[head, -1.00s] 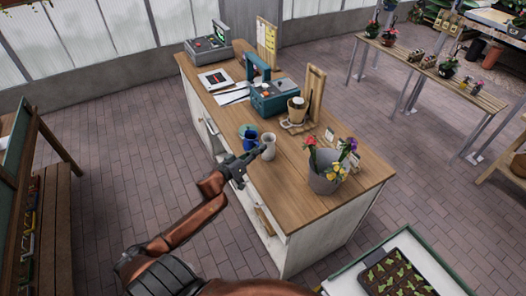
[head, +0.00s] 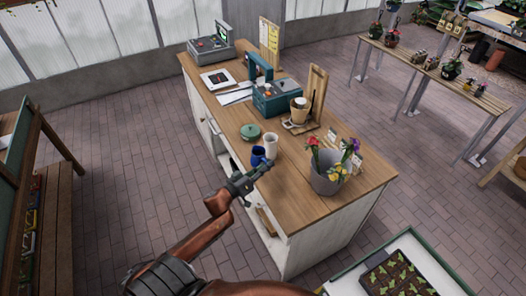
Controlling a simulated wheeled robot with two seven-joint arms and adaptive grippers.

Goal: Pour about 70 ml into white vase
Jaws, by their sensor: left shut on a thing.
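The white vase (head: 271,142) stands upright on the wooden counter, near its left edge. A dark blue cup-like vessel (head: 258,154) is just in front of it and slightly left, close to its side. My left gripper (head: 263,166) reaches in from below and is shut on the blue vessel. The fingers hide part of it, and I cannot tell its tilt or see any liquid. My right gripper is not in view.
The counter (head: 340,205) also holds a round green lidded dish (head: 250,132), a grey bucket of flowers (head: 327,180), a wooden stand (head: 316,97) and a teal machine (head: 276,98). Bare wood lies between vase and bucket.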

